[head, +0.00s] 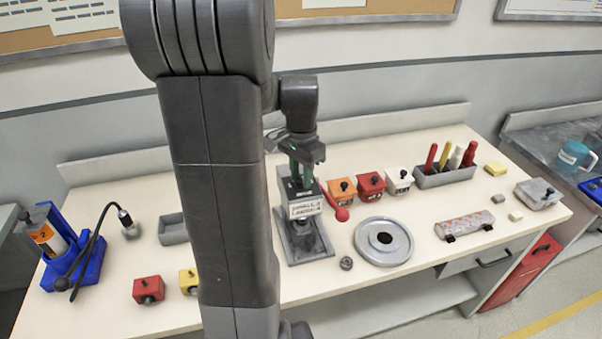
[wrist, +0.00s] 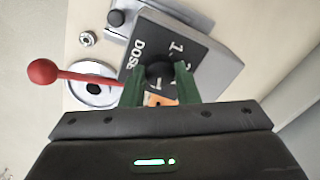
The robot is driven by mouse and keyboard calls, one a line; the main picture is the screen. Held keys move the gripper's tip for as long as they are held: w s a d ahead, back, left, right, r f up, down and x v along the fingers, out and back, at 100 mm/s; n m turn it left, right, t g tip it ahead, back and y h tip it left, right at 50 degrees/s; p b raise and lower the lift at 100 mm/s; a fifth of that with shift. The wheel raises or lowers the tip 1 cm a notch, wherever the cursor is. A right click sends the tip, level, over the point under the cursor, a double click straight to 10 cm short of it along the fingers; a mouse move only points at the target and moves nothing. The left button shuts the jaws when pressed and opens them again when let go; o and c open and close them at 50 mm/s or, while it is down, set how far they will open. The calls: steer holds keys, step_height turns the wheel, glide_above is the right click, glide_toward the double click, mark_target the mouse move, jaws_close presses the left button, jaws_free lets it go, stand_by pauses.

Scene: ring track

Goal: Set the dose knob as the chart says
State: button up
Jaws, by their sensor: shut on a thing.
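A grey press-like device (head: 303,246) stands on the bench near the middle, with a white label plate on its front. Its dark dial face (wrist: 178,42) shows in the wrist view, with the word DOSE and white numbers, partly covered. The black dose knob (wrist: 160,70) sits on this face. My gripper (head: 301,178) is over the top of the device, pointing down. Its green fingers (wrist: 160,88) are shut on the knob, one on each side. The knob's pointer and the numbers behind the fingers are hidden. Papers (head: 60,17) hang on the wall board; their text is unreadable.
A red ball-ended lever (head: 342,214) sticks out beside the device. A round grey plate (head: 367,252) and a small nut (head: 346,263) lie close by. Orange, red and white boxes (head: 371,184) stand behind. A blue stand (head: 66,252) is at the left.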

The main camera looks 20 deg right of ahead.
mark_target(301, 178)
steer(key=o, duration=1)
steer(key=shift+r, duration=0.1)
step_height(301, 178, up, 14)
steer(key=shift+f+b, duration=0.15)
steer(key=shift+b, duration=0.15)
steer(key=shift+f, duration=0.1)
step_height(301, 178, down, 14)
steer(key=shift+r+p, duration=0.1)
steer(key=shift+p, duration=0.2)
steer(key=shift+r, duration=0.1)
